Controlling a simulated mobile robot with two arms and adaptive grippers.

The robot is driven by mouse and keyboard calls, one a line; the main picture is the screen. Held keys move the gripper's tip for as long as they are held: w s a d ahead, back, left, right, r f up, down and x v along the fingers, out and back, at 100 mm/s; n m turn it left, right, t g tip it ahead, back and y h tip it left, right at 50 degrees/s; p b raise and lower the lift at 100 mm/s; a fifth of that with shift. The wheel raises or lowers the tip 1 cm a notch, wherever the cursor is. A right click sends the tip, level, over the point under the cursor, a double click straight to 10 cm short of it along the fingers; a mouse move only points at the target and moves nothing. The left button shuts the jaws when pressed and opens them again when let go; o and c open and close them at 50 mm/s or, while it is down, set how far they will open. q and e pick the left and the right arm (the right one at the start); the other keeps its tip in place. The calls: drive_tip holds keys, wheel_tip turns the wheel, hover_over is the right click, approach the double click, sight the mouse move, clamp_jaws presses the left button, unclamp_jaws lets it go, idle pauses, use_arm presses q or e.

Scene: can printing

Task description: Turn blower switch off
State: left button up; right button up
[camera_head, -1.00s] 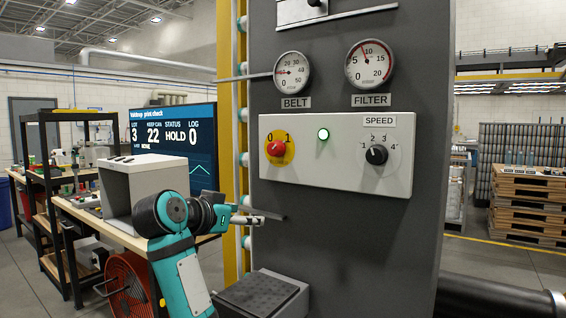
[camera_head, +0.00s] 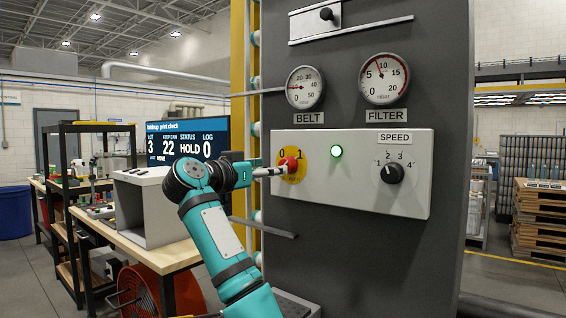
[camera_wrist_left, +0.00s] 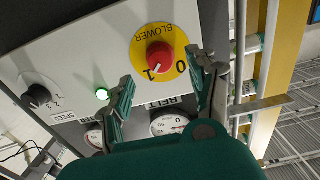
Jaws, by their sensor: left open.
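The blower switch is a red knob (camera_head: 291,163) on a round yellow plate marked 0 and 1, at the left of the white control panel (camera_head: 360,205). It also shows in the left wrist view as the red knob (camera_wrist_left: 160,57) with the word BLOWER, seen upside down. Its white mark appears to point to the 1 side. My left gripper (camera_head: 274,171) is close to the knob from the left. In the wrist view my left gripper (camera_wrist_left: 163,70) is open, with one finger to each side of the knob. Contact cannot be told. My right gripper is not in view.
A green lamp (camera_head: 336,152) is lit beside the switch. The black speed knob (camera_head: 392,172) is farther right. The belt gauge (camera_head: 305,87) and filter gauge (camera_head: 384,78) sit above the panel. A metal bar (camera_head: 264,227) sticks out below it.

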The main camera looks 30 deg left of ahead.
use_arm(q)
drive_tip(key=w+p, duration=0.1)
drive_tip(key=w, duration=0.5)
drive_tip(key=shift+d, duration=0.25)
drive_tip(key=shift+c, duration=0.2)
drive_tip(key=c, duration=1.1)
